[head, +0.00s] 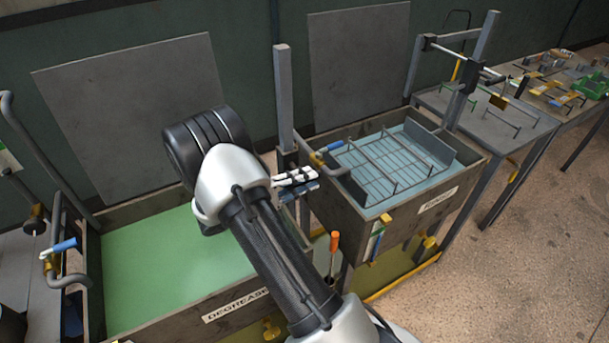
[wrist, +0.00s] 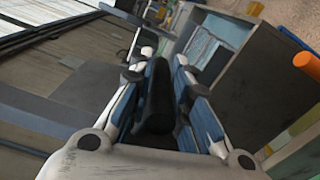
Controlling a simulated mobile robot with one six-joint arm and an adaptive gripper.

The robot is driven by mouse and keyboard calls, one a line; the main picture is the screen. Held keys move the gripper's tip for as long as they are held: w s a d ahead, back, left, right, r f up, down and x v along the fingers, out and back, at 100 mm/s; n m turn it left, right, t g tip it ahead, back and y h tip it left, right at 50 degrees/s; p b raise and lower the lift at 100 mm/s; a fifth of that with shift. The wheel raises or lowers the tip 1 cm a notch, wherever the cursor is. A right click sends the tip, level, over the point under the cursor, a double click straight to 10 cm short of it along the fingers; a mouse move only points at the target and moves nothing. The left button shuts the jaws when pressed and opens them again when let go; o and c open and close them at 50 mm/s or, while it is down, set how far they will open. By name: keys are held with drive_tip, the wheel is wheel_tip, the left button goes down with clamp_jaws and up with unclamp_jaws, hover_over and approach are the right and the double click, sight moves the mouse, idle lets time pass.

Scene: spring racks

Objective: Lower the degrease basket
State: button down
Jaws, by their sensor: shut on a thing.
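The degrease tank (head: 222,303) stands at the left, labelled DEGREASE and holding flat green liquid (head: 140,265). No basket shows in its visible part; my arm covers its right side. My gripper (head: 298,178) is at the grey upright post (head: 284,100) between the two tanks. In the wrist view my gripper (wrist: 157,95) is shut on a dark grip (wrist: 158,105) between its blue-lined fingers. What the grip is joined to is hidden. A lever with a blue handle (head: 64,245) is at the degrease tank's left side.
A second tank (head: 405,215) at the right holds a wire basket (head: 385,165) in bluish liquid, with a blue-handled lever (head: 328,147) at its left corner. An orange-handled tool (head: 334,242) stands between the tanks. Benches with parts (head: 490,115) are beyond; the floor at right is clear.

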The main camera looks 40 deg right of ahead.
drive_tip(key=f+b, duration=0.1)
drive_tip(key=f, duration=0.1)
drive_tip(key=f+b, duration=0.1)
drive_tip(key=f, duration=0.2)
drive_tip(key=shift+s+f+b, duration=0.2)
drive_tip(key=shift+f+b, duration=0.1)
drive_tip(key=shift+f, duration=0.05)
drive_tip(key=c, duration=1.6)
unclamp_jaws()
drive_tip(key=shift+w+r, duration=0.1)
drive_tip(key=shift+o, duration=0.7)
drive_tip(key=shift+r, duration=0.1)
drive_tip(key=v, duration=1.2)
drive_tip(key=shift+w+r, duration=0.1)
drive_tip(key=shift+r, duration=0.05)
